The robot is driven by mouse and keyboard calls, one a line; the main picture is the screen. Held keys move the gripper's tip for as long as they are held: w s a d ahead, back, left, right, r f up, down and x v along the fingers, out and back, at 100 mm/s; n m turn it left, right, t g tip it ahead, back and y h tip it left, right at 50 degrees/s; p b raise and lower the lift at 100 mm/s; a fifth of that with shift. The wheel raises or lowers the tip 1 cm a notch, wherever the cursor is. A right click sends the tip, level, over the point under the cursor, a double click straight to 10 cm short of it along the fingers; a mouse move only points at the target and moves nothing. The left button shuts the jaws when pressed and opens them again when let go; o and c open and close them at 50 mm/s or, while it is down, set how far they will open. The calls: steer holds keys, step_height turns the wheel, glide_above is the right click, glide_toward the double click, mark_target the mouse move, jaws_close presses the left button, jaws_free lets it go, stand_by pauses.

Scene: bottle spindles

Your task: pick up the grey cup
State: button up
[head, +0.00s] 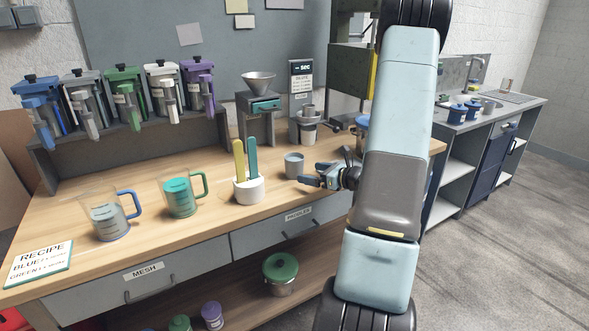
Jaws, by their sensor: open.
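The grey cup (294,165) stands upright on the wooden workbench (140,225), right of the white holder with two paddles. My gripper (312,175) is just to the right of the cup, low over the bench, with its fingers pointing left toward it. The fingers are open and nothing shows between them. A small gap seems to lie between the fingertips and the cup, though I cannot tell for certain from this angle. My arm comes down across the right of the view and hides part of the bench's right end.
A white holder (249,190) with yellow and teal paddles stands left of the cup. Measuring jugs with a blue handle (108,217) and a green handle (180,195) stand further left. A funnel stand (259,105) and a dispenser with a grey container (308,125) stand behind.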

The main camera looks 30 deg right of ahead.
mark_target(303, 170)
steer(key=shift+r+x, duration=0.1)
steer(key=shift+x, duration=1.4)
steer(key=shift+r+x, duration=0.15)
steer(key=shift+x, duration=1.4)
steer(key=shift+c, duration=0.3)
steer(key=c, duration=1.1)
